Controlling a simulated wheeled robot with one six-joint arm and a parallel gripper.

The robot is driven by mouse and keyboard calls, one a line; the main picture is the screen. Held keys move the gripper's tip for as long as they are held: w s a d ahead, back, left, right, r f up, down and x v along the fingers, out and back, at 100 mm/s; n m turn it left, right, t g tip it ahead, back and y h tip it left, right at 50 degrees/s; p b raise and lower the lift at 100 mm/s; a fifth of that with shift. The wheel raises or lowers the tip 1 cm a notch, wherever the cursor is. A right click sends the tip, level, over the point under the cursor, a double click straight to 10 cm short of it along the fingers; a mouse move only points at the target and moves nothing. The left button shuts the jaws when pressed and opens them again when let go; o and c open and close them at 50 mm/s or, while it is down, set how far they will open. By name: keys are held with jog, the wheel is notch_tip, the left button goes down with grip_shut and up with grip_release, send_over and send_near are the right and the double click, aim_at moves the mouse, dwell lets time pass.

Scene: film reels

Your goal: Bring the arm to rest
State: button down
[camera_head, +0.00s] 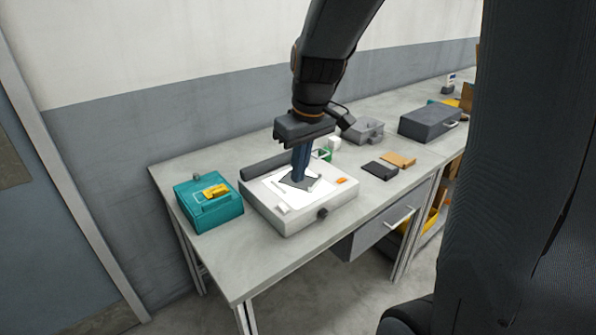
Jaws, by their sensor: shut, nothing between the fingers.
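My gripper (301,172) is at the middle of the table, pointing down over a white box-like device (320,211) with a lit white top. Its fingers are together with nothing between them. The fingertips are at or just above a small dark flat piece (291,183) on the lit top; I cannot tell whether they touch it. My arm comes down from the top of the picture and hides part of the table behind the gripper.
A teal box (212,212) with a yellow piece on it stands left of the device. A dark cylinder (268,166) lies behind it. Right are a black and a tan flat block (398,159), a grey case (363,131) and a dark case (430,122). The front left table corner is clear.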

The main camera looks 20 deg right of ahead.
jog(key=s+a+f+m, duration=0.2)
jog(key=s+f+m, duration=0.1)
jog(key=s+f, duration=0.5)
jog(key=s, duration=0.3)
jog(key=shift+a+m+g+h, duration=0.15)
jog(key=shift+m+g+h, duration=0.15)
jog(key=shift+s+f, duration=0.1)
